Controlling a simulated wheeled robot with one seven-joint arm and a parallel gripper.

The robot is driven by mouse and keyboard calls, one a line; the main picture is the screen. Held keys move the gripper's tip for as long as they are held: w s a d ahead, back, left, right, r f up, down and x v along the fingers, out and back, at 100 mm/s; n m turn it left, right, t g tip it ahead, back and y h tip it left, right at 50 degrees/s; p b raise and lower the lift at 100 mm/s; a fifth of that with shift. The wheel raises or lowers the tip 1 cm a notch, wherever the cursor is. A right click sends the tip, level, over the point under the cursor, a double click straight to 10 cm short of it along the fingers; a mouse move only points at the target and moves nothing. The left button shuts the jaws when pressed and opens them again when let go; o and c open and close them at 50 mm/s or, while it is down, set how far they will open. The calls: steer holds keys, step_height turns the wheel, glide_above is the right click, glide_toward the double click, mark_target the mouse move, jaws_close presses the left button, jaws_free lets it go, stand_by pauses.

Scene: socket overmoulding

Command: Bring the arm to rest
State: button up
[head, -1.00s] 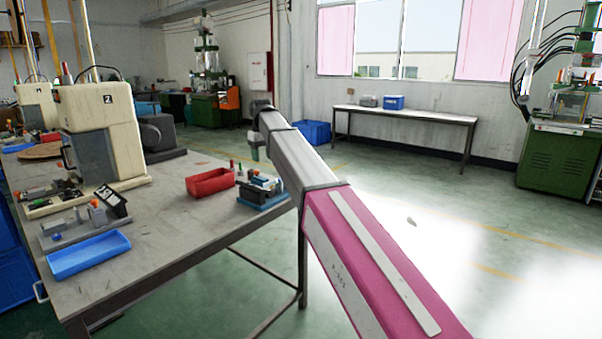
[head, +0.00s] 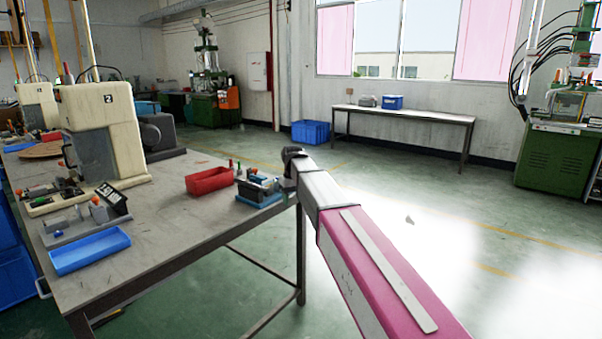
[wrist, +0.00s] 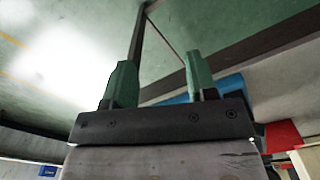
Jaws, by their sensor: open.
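My arm reaches from the lower right of the head view toward the right end of the workbench (head: 165,245). Its far end is beside the bench's right corner, near a blue-based fixture (head: 262,192). The fingers are hidden in the head view. In the wrist view my gripper (wrist: 160,82) shows two green fingers standing apart, with nothing between them. Behind the fingers are the green floor, a bench leg and the bench edge.
On the bench stand a red tray (head: 209,181), a blue tray (head: 89,251) and a cream machine (head: 103,135) marked 2. A long table (head: 405,113) stands by the wall. A green machine (head: 557,158) is at the far right. The floor right of the bench is open.

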steer(key=s+d+f+m, duration=0.5)
steer(key=s+d+f, duration=1.7)
steer(key=s+f, duration=0.3)
steer(key=shift+s, duration=0.1)
steer(key=shift+c, duration=0.9)
steer(key=shift+a, duration=0.15)
